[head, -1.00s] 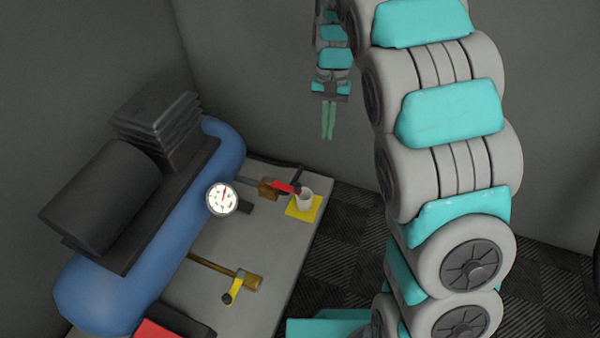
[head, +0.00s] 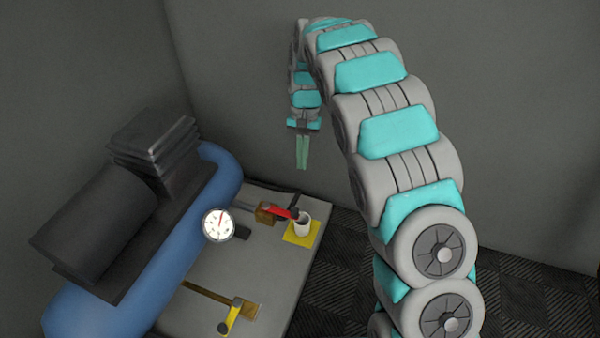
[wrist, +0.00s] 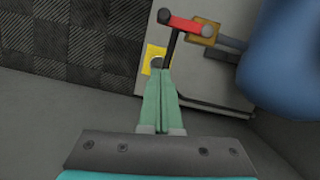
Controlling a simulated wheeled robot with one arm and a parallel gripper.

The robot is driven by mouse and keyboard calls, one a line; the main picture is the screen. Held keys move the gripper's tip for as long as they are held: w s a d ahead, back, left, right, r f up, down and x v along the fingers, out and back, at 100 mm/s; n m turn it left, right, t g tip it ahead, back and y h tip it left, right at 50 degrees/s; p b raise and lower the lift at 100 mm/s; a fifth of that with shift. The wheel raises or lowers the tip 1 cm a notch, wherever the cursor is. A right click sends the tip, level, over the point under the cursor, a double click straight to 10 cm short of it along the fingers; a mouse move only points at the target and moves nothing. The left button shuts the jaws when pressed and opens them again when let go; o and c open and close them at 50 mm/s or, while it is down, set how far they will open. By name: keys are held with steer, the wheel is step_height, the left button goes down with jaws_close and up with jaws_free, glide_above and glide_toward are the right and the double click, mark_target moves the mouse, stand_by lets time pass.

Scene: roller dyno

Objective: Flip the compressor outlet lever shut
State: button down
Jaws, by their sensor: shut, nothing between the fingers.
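The compressor has a blue tank (head: 110,300) with a white dial gauge (head: 218,225). A red lever (head: 278,211) sits on a brass valve (head: 264,212) at the far end of the bench. In the wrist view the red lever (wrist: 185,24) is ahead of my fingers, beside its brass body (wrist: 207,33). A second, yellow lever (head: 231,316) is on another brass fitting (head: 246,309) nearer the front. I cannot tell by label which is the outlet lever. My gripper (head: 303,166) is shut and empty, apparently above the red lever's end of the bench; in the wrist view its fingertips (wrist: 165,72) point toward the lever.
A black motor (head: 95,225) and finned block (head: 155,145) top the tank. Walls stand behind; dark patterned floor (head: 340,270) lies right of the grey bench (head: 225,270).

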steer(key=s+a+f, duration=0.1)
steer(key=s+f, duration=0.5)
steer(key=f, duration=0.2)
steer(key=shift+f, duration=0.2)
steer(key=shift+a, duration=0.1)
stand_by(0.3)
steer(key=shift+s+m, duration=0.2)
steer(key=shift+m, duration=0.1)
